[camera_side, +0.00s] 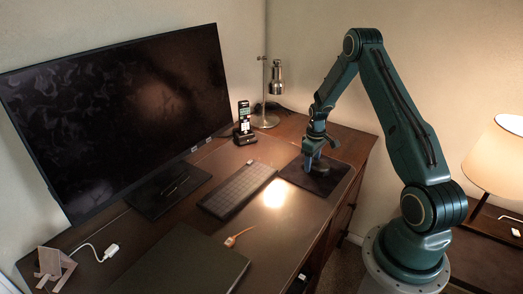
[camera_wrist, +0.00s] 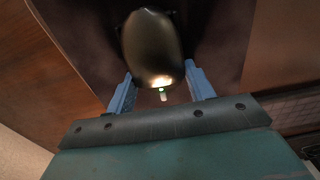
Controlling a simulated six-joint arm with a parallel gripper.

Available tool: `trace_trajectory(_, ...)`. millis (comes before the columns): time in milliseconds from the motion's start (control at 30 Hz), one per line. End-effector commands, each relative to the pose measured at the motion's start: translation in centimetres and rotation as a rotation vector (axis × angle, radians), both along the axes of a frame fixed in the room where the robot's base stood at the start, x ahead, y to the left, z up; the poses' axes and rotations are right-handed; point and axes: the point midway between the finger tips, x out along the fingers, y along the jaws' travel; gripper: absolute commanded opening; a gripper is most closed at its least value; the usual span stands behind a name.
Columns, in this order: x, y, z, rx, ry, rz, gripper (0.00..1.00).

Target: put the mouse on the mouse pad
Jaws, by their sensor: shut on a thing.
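The mouse (camera_wrist: 152,48) is dark and rounded with a glossy highlight. In the wrist view it sits at the front of my gripper (camera_wrist: 160,88), its near end between the two blue fingers. In the side view my gripper (camera_side: 315,162) is low over the dark mouse pad (camera_side: 334,180) at the right part of the desk, shut on the mouse. The mouse is small and mostly hidden by the fingers there. The pad also shows as a dark area around the mouse in the wrist view (camera_wrist: 213,45). I cannot tell whether the mouse touches the pad.
A keyboard (camera_side: 238,189) lies left of the pad. A cordless phone (camera_side: 244,123) and a desk lamp (camera_side: 275,85) stand behind. A large monitor (camera_side: 120,115) fills the left. A closed laptop (camera_side: 182,264) lies in front. The desk's right edge is close to the pad.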

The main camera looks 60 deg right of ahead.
Motion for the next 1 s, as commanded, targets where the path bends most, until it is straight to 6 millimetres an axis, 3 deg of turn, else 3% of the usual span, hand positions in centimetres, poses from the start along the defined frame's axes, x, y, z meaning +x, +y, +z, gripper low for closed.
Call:
trace_trajectory(400,0.01,-0.01,-0.34,0.000,0.000,0.000,0.29)
trace_trajectory(433,0.01,-0.01,-0.32,0.000,0.000,0.000,0.59)
trace_trajectory(500,0.01,-0.01,-0.30,0.000,0.000,0.000,0.73)
trace_trajectory(533,0.01,-0.01,-0.30,0.000,0.000,0.000,0.75)
trace_trajectory(1000,0.02,-0.01,0.33,0.000,0.000,0.000,0.75)
